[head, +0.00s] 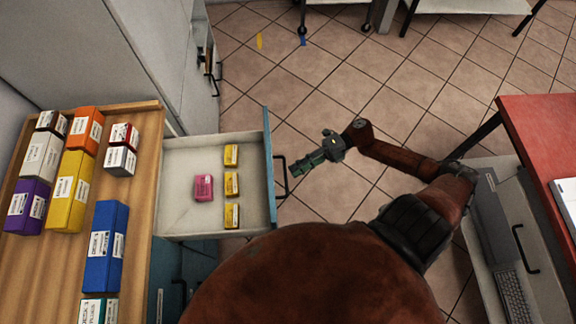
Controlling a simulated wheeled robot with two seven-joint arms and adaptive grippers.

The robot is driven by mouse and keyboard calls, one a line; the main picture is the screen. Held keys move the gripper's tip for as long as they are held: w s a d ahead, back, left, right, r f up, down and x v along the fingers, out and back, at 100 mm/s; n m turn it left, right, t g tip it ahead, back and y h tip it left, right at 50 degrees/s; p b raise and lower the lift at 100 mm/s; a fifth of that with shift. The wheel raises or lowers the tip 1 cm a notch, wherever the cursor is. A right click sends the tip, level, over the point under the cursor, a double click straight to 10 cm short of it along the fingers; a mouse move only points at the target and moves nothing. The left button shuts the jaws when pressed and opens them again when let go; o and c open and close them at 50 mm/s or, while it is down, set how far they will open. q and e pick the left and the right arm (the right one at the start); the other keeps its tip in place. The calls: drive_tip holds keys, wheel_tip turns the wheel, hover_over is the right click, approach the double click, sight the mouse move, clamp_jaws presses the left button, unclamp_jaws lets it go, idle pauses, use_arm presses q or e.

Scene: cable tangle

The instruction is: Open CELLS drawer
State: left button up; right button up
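A drawer (179,219) with a blue front (269,172) stands pulled out of the wooden-topped cabinet. Its label is not visible from above, so I cannot tell whether it is the CELLS drawer. Inside are three small yellow boxes (231,184) in a column and one pink box (203,188). A black bar handle (282,177) sticks out from the front. My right gripper (298,166) is just right of the handle and appears apart from it, pointing toward it. Its finger gap is too small to make out. My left gripper is not in view.
The wooden top (142,141) carries several labelled boxes, including a tall blue one (104,250). Another blue front with a handle (165,300) shows below. A grey cabinet (165,50) stands behind. A red-topped desk (540,130) is at right.

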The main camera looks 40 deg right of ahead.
drive_tip(key=v, duration=0.7)
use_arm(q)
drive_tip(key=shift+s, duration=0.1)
use_arm(e)
drive_tip(key=shift+w, duration=0.1)
